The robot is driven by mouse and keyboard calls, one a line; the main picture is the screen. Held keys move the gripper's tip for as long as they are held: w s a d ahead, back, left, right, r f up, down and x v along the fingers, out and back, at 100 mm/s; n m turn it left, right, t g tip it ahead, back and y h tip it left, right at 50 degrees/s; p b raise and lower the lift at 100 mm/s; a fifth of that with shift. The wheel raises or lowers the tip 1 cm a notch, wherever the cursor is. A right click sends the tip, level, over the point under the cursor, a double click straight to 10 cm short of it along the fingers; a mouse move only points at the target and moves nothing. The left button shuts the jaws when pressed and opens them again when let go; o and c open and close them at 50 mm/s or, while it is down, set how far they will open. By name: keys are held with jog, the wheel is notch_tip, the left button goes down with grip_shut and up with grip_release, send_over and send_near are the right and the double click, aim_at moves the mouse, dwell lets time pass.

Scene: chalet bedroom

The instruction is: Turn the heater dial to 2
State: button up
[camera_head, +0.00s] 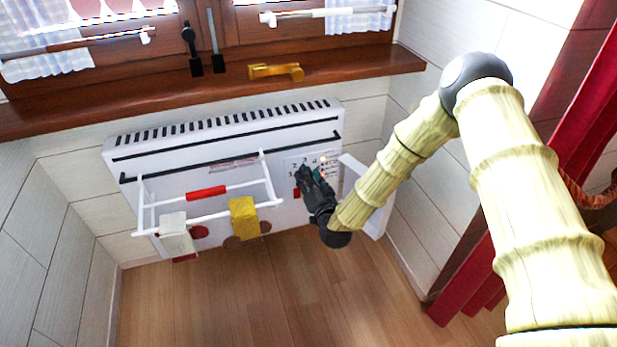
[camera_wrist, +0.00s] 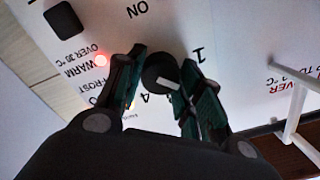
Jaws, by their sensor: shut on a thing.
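The white heater (camera_head: 130,165) hangs on the wall below the window sill, with its printed control panel at its right end. My gripper (camera_head: 303,177) is at that panel and hides the dial in the head view. In the wrist view my gripper (camera_wrist: 163,72) has its two green-padded fingers on either side of the round black dial (camera_wrist: 155,70), shut on it. The dial's white mark sits toward its lower right in the picture. A printed "1" is at the upper right of the dial and a "4" just below it; the "2" is not readable here.
A white rack (camera_head: 148,218) with a yellow cloth (camera_head: 243,218) and a white cloth (camera_head: 176,236) juts out left of my gripper. The floor (camera_head: 250,300) below is clear.

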jog(key=shift+f, duration=0.1)
jog(key=o, duration=1)
jog(key=shift+d, duration=0.1)
jog(key=v, duration=1.2)
